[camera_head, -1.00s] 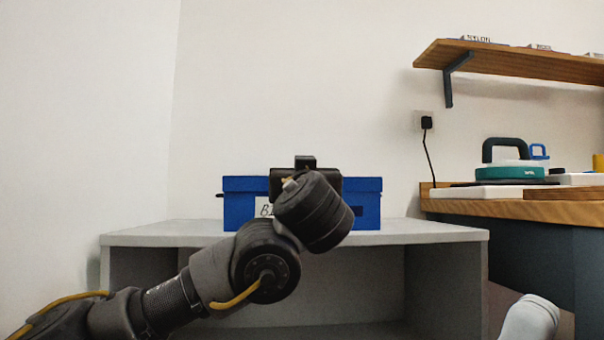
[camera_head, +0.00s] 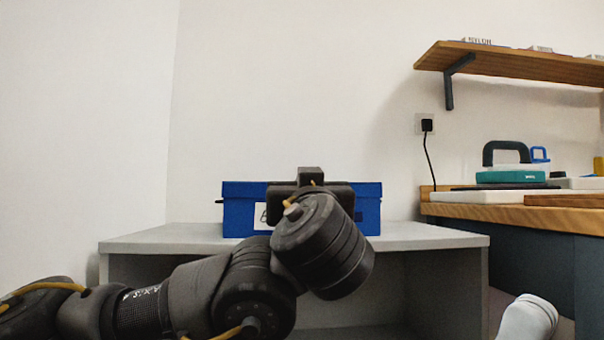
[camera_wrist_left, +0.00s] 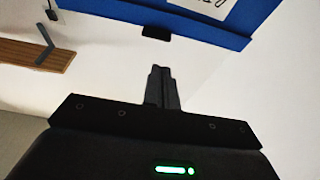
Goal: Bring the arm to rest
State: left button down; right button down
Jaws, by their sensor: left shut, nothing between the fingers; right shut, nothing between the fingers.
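My left arm comes in from the left in the head view. Its gripper body (camera_head: 311,190) is in front of the blue box (camera_head: 372,208), and the wrist hides its fingers there. In the left wrist view the two dark fingers of the left gripper (camera_wrist_left: 161,72) are together, with nothing between them. The blue box (camera_wrist_left: 205,25) with its white label shows beyond the fingertips, with a visible gap. I cannot make out my right gripper in either view.
The box stands on a grey shelf unit (camera_head: 440,238). At right are a wooden counter (camera_head: 470,212) with a teal-based item (camera_head: 510,177), a wall shelf (camera_head: 520,60) and a plugged-in cable (camera_head: 428,150). A pale rounded piece (camera_head: 528,318) shows at the lower right.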

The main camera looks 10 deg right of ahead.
pick_arm(q)
jog(key=shift+s+f, duration=0.55)
jog(key=shift+s, duration=0.1)
